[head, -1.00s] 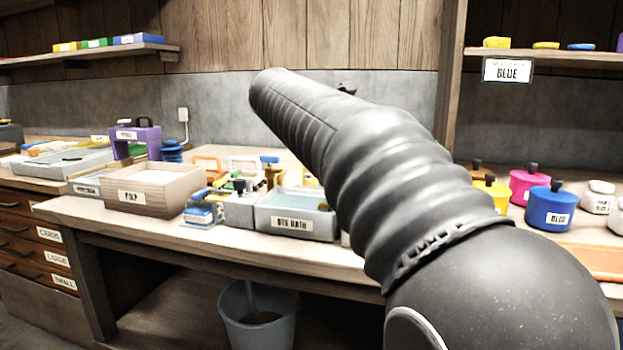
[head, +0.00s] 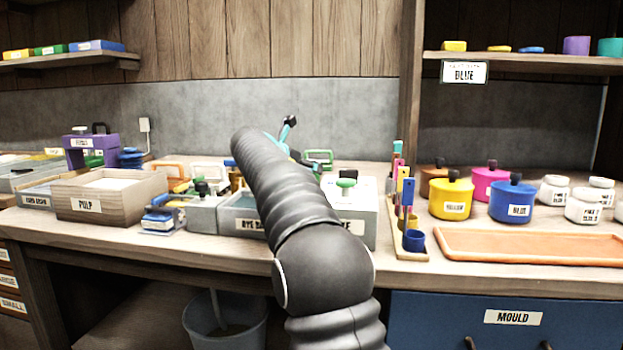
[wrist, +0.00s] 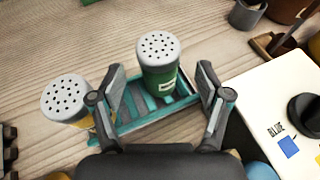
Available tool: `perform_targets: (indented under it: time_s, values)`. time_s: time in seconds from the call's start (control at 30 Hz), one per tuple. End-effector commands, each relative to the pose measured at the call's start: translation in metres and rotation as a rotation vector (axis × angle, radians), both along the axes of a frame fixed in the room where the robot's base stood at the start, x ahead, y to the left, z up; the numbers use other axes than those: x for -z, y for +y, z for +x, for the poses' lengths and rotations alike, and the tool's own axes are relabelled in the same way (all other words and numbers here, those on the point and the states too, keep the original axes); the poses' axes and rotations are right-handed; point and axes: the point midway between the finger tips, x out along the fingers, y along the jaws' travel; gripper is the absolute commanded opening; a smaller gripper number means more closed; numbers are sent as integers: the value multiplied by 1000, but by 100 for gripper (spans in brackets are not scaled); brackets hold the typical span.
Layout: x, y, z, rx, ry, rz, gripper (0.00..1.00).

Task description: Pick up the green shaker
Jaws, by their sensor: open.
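The green shaker (wrist: 159,72) shows in the wrist view, with a green body, a pale label and a grey perforated lid. It stands upright at a small teal rack or tray (wrist: 125,122). My gripper (wrist: 167,82) is open, with one finger on each side of the shaker; I cannot tell whether either finger touches it. A second shaker (wrist: 64,98), with a yellow body and the same kind of lid, stands outside the left finger. In the head view my arm hides most of this spot, and I cannot make out the green shaker there.
A white box with a dark knob (wrist: 312,112) lies close to the right finger. In the head view, a PULP box (head: 112,195) stands left, and yellow (head: 451,200) and blue (head: 513,203) pots stand right beside an orange tray (head: 540,245). Bare wood lies behind the shakers.

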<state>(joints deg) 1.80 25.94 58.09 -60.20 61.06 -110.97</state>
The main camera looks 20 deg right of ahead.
Motion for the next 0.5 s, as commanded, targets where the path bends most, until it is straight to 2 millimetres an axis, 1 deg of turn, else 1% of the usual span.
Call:
perform_targets:
  time_s: [0.2, 0.3, 0.4, 0.5]
  values:
    - [18, -19, 14, 2, 1, 0, 76]
    - [21, -30, 20, 2, 1, 0, 76]
    - [23, -34, 23, 0, 0, 1, 76]
    - [23, -34, 24, 0, 0, 1, 76]
